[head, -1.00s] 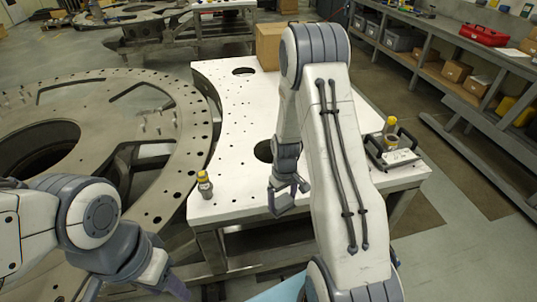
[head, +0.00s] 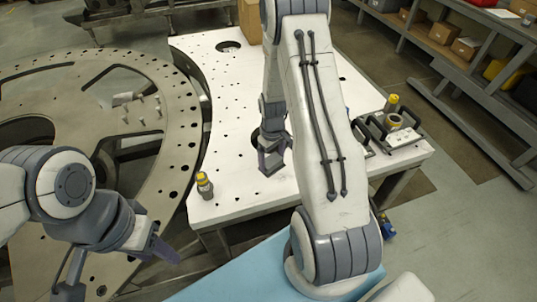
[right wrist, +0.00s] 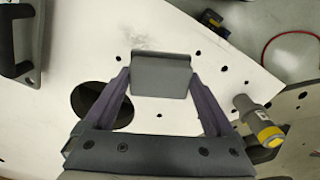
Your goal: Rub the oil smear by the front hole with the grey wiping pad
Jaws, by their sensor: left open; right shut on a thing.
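The grey wiping pad (right wrist: 160,80) is between the fingertips of my right gripper (right wrist: 158,86), which is shut on it over the white plate (right wrist: 185,125). A faint dark oil smear (right wrist: 143,45) shows on the plate just beyond the pad's edge in the right wrist view. The pad may hide part of it. I cannot tell whether the pad touches the plate. The large front hole (right wrist: 98,104) is left of the gripper there. In the head view my right gripper (head: 271,163) partly covers this hole. My left gripper (head: 165,250) is open and empty, off the plate at the lower left.
A yellow-capped bottle (head: 205,186) stands on the plate's front left corner. A cardboard box (head: 250,22) is at the back. A large ring-shaped metal part (head: 165,185) lies left of the plate.

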